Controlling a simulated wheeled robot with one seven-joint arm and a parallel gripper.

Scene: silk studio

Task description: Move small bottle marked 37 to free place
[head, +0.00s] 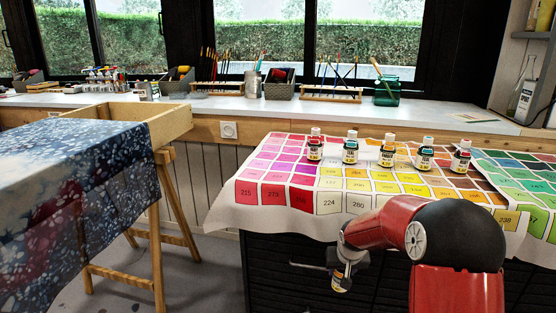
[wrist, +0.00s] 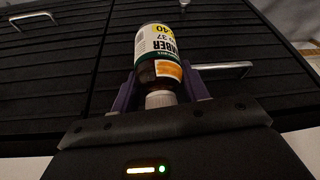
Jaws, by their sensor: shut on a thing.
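The small bottle marked 37 (wrist: 157,48) has a white cap, a white and yellow label and an orange patch. My gripper (wrist: 158,84) is shut on it, with a purple finger on each side near the capped end. In the head view my gripper (head: 343,268) is low, in front of the dark cabinet and below the cloth's front edge. The bottle's yellowish label (head: 340,284) shows just under it. Several similar small bottles, including a red-labelled one (head: 315,148) and a yellow-labelled one (head: 388,154), stand upright in a row on the chart cloth (head: 328,203).
The dark cabinet front (head: 285,255) has metal handles, one clear in the wrist view (wrist: 222,70). The cloth's front squares are bare. A trestle table with blue cloth (head: 70,185) stands left. Brushes and jars line the window counter (head: 210,101).

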